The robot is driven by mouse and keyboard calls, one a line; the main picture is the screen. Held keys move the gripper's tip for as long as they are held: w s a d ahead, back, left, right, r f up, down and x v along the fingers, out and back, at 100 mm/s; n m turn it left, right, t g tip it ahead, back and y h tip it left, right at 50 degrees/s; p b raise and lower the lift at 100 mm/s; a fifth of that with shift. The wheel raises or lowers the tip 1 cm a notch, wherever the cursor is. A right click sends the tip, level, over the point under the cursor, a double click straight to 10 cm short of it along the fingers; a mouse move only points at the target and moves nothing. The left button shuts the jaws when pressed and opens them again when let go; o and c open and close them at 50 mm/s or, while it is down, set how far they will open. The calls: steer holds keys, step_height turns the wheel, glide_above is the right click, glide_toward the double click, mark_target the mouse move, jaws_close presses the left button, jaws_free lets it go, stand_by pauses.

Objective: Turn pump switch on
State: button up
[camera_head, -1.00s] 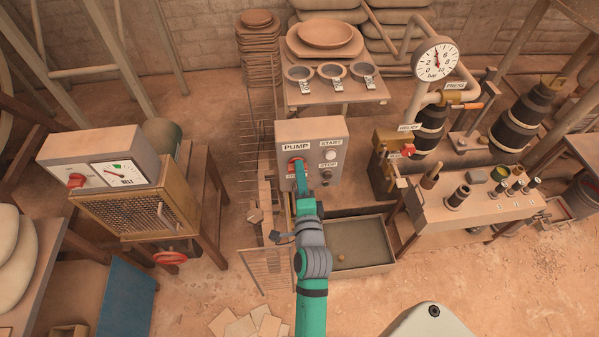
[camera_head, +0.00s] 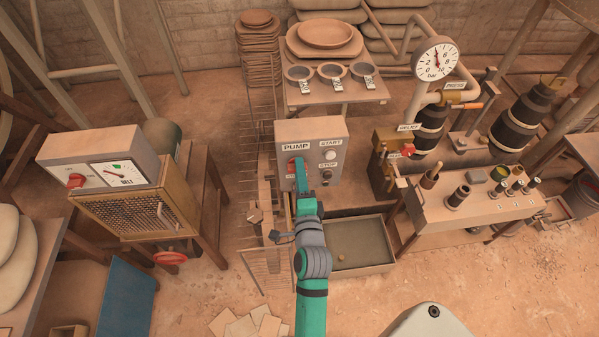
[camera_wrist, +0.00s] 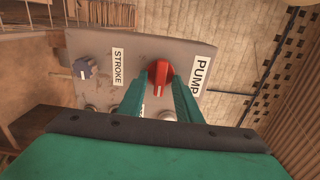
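The pump switch is a red rotary knob with a white pointer mark, beside the PUMP label on a grey control box (camera_head: 335,124). It shows in the wrist view as the red knob (camera_wrist: 160,72), its white mark pointing toward the lower edge of that picture. In the head view my gripper (camera_head: 299,165) is at the box front and partly covers the knob (camera_head: 291,164). In the wrist view my gripper (camera_wrist: 157,88) has its two green fingers apart, one toward each side of the knob. I cannot tell whether they touch it.
The same box carries a dark STROKE knob (camera_wrist: 85,68) and START (camera_head: 330,154) and STOP (camera_head: 328,181) controls. A wire rack (camera_head: 262,190) stands close on the left. A tray (camera_head: 376,268) lies below, and a tool bench (camera_head: 480,208) stands right.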

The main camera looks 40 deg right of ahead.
steer(key=v, duration=1.1)
steer(key=shift+d, duration=0.15)
steer(key=s+a+f+n+y, duration=0.25)
steer(key=a+n, duration=0.25)
steer(key=a, duration=0.3)
steer(key=s+a+f+n+y, duration=0.2)
steer(key=s+a+f+n, duration=0.15)
steer(key=a+n, duration=0.3)
steer(key=s+a+n+y, duration=0.5)
steer(key=s+a+n, duration=0.6)
steer(key=s+n, duration=0.1)
steer(key=shift+a+r+n, duration=0.4)
steer(key=shift+r+n, duration=0.05)
